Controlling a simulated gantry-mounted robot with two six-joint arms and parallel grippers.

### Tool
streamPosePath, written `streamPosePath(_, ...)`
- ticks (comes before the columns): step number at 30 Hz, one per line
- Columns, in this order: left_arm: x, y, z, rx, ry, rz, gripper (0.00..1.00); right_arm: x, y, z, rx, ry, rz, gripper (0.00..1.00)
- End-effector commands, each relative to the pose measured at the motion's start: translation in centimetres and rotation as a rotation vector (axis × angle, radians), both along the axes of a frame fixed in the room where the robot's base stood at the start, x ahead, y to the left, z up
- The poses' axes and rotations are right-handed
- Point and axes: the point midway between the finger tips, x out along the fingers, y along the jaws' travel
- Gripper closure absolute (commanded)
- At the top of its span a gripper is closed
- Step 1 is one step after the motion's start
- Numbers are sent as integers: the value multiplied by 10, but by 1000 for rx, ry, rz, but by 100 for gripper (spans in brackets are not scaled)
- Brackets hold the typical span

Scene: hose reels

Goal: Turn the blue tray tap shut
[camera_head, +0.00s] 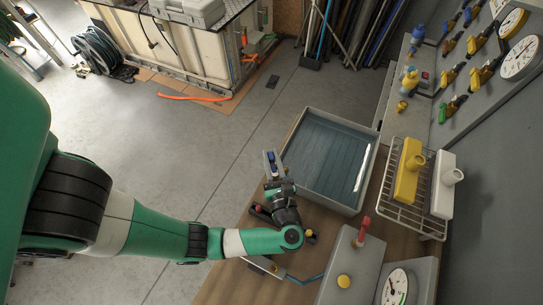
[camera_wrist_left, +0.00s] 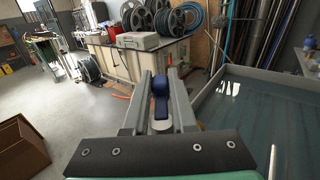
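The blue tap (camera_wrist_left: 160,90) shows in the left wrist view between the two fingers of my left gripper (camera_wrist_left: 161,85), above a pale base. In the head view my left gripper (camera_head: 271,163) is at the left rim of the grey tray (camera_head: 288,150), with a bit of blue between its fingers. The fingers stand close on both sides of the tap; whether they press on it cannot be told. The tray holds dark bluish water and also shows in the left wrist view (camera_wrist_left: 265,75). My right gripper is in neither view.
A red-knobbed part (camera_head: 259,209) lies beside my left wrist. A grey box with a red tap (camera_head: 364,226) and a gauge (camera_head: 397,288) stand at the front. A wire rack (camera_head: 409,218) with yellow and white fittings is right of the tray. Open floor lies left.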

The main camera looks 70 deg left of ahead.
Motion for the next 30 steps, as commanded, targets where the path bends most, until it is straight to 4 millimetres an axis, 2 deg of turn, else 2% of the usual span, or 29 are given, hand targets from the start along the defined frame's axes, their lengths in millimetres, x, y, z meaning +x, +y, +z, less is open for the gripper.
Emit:
streamPosePath(1,0,0,0,0,0,0,95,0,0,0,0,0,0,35)
streamPosePath(2,0,0,0,0,0,0,100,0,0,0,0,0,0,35)
streamPosePath(17,1,0,0,1,-1,-47,100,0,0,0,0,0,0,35)
streamPosePath(30,12,-3,1,1,1,-345,100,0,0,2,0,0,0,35)
